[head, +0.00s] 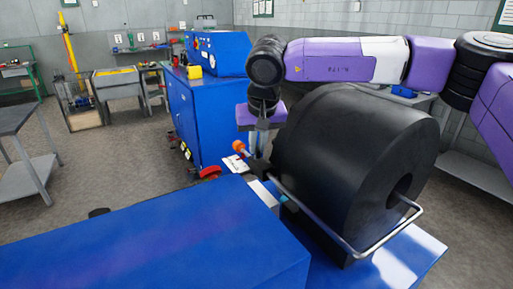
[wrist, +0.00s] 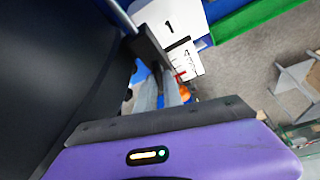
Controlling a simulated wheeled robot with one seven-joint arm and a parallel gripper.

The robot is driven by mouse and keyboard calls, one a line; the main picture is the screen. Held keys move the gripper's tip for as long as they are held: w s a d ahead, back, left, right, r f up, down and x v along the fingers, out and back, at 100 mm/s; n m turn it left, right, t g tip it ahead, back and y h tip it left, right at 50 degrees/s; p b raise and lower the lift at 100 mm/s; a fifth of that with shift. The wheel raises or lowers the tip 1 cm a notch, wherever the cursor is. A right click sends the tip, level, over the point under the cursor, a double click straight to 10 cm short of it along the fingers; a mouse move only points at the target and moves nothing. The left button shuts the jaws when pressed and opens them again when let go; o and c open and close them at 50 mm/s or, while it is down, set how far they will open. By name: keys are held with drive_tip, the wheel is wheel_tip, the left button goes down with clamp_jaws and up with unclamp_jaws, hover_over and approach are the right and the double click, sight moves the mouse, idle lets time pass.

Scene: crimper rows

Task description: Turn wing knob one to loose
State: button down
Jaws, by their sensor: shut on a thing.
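My gripper (head: 256,150) points down beside the large black roll, at the far end of the blue machine. In the wrist view, the grey fingers (wrist: 160,92) are close together on a small dark part, which I take to be wing knob one. The fingers hide most of it, so its turn angle cannot be read. A white plate (wrist: 170,22) marked "1" lies just beyond the fingers, with a smaller marked scale (wrist: 187,62) and a red mark below it. The plate also shows small in the head view (head: 235,163).
The black roll (head: 345,160) stands close beside my gripper, with a bent metal rod (head: 345,243) along its front. An orange ball handle (head: 239,146) sits just left of the fingers. A blue cabinet (head: 205,115) stands behind. Open floor (head: 110,175) lies left.

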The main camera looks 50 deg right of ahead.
drive_tip(key=shift+d+n+t+y, duration=0.1)
drive_tip(key=shift+n+t+y, duration=0.35)
drive_tip(key=shift+n, duration=1.25)
drive_tip(key=shift+y, duration=0.25)
drive_tip(key=c, duration=1.5)
unclamp_jaws()
drive_tip(key=shift+s+r, duration=0.1)
drive_tip(key=shift+g, duration=0.25)
drive_tip(key=b+v, duration=0.1)
drive_tip(key=v, duration=0.6)
drive_tip(key=shift+s+r, duration=0.15)
drive_tip(key=shift+r, duration=0.15)
